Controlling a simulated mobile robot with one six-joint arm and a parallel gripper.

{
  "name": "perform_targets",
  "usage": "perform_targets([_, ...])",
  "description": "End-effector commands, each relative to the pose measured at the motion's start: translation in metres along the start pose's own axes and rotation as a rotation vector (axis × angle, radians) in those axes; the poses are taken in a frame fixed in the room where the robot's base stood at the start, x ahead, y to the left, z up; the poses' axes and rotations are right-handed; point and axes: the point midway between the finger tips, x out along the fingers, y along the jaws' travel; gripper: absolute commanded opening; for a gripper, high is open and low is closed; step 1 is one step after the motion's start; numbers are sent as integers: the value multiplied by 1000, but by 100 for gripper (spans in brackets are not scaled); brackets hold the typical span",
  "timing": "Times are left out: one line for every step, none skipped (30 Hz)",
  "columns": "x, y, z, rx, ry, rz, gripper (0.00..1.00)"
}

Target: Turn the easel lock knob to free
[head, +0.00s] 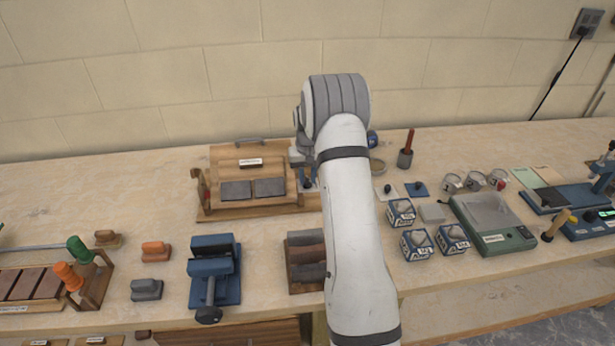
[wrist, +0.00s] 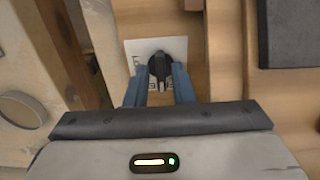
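The easel (head: 245,165) is a wooden stand with a sloping board at the centre-left of the bench in the head view. Its lock knob (wrist: 160,66) is black and sits on a white printed plate (wrist: 143,50) on the wood in the wrist view. My gripper (wrist: 160,78) points at the knob, its two blue fingers apart on either side of the knob's lower part. A gap shows between them, and I cannot tell whether a fingertip touches the knob. In the head view my arm hides the easel's right side.
Small boxes (head: 416,243) and a green scale (head: 493,224) stand to the right. In the wrist view a wooden post (wrist: 72,40) is left of the knob.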

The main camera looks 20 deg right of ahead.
Motion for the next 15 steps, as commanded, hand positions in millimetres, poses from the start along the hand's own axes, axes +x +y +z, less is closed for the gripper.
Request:
perform_targets([0,0,0,0,0,0,26])
perform_targets([0,0,0,0,0,0,29])
perform_targets([0,0,0,0,0,0,31])
perform_targets([0,0,0,1,0,0,31])
perform_targets([0,0,0,1,0,0,31])
perform_targets([0,0,0,1,0,-1,31])
perform_targets([0,0,0,1,0,-1,31])
perform_targets([0,0,0,1,0,-1,31])
perform_targets([0,0,0,1,1,-1,31])
perform_targets([-1,0,0,1,1,-1,31])
perform_targets([-2,0,0,1,1,-1,31])
perform_targets([-5,0,0,1,2,-1,31])
perform_targets([-8,0,-1,1,2,-1,31])
perform_targets([-12,0,-1,1,4,-1,31])
perform_targets([-18,0,-1,1,5,-1,31])
